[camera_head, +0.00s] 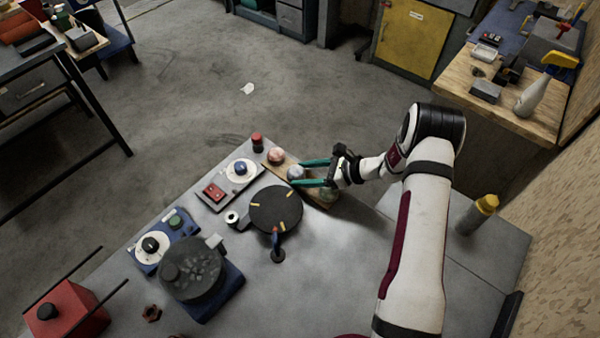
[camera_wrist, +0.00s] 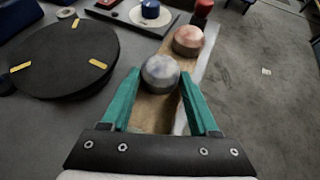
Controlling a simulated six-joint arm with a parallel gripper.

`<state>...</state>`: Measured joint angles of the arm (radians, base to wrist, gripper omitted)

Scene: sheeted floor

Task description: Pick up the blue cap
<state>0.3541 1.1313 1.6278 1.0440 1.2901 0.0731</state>
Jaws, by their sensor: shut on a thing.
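The blue cap (camera_head: 296,173) is a rounded, pale grey-blue piece at the wooden board (camera_head: 312,195). In the wrist view the cap (camera_wrist: 160,72) sits between my two green fingertips, with the board (camera_wrist: 152,114) below it. My gripper (camera_head: 298,173) reaches in from the right and is shut on the cap; it also shows in the wrist view (camera_wrist: 160,78). I cannot tell whether the cap still touches the board.
A black turntable (camera_head: 275,208) with yellow marks is close by. A red-topped cylinder (camera_head: 257,142) stands behind.

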